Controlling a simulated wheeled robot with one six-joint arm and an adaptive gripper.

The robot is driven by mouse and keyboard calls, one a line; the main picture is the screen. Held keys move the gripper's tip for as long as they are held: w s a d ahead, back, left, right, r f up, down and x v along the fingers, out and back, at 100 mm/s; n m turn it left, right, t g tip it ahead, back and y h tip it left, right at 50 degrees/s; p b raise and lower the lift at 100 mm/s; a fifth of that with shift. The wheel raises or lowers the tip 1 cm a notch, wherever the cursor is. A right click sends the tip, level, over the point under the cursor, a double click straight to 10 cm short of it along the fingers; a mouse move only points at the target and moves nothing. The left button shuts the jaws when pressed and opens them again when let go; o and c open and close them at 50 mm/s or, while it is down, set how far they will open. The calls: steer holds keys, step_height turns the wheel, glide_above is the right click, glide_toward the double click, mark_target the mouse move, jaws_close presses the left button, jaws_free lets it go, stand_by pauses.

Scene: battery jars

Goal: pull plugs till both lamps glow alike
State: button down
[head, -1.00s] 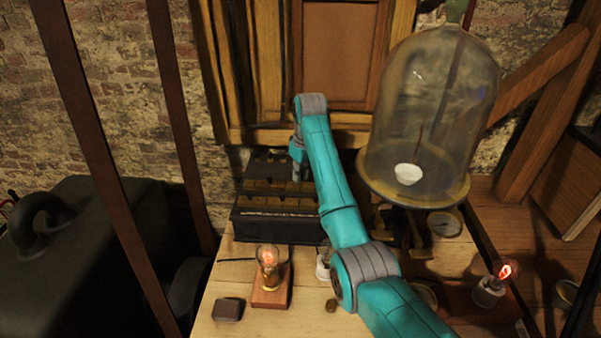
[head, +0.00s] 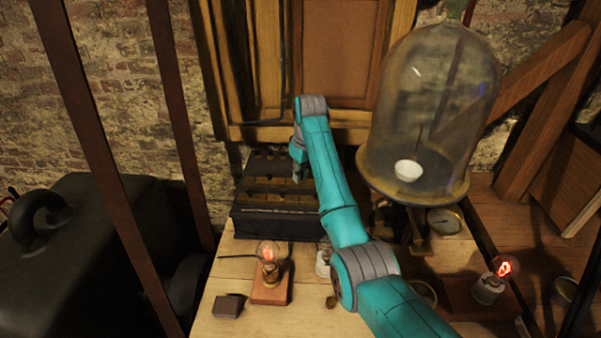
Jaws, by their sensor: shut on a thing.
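Two lamps are lit. The left lamp (head: 268,254) glows dim orange-red on a wooden block (head: 270,292). My gripper (head: 298,178) points down over the box's right part, small and partly hidden by my teal arm. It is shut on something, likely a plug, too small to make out. The arm hides the box's right end.
A large glass bell jar (head: 430,110) stands right of my arm, close to it. A small dark block (head: 228,306) lies at the table's front left. A round dial (head: 444,221) lies below the jar. Bare table (head: 222,272) shows left of the left lamp.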

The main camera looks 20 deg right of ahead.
steer(key=shift+f, duration=0.2)
stand_by(0.4)
steer(key=c, duration=1)
jaws_free()
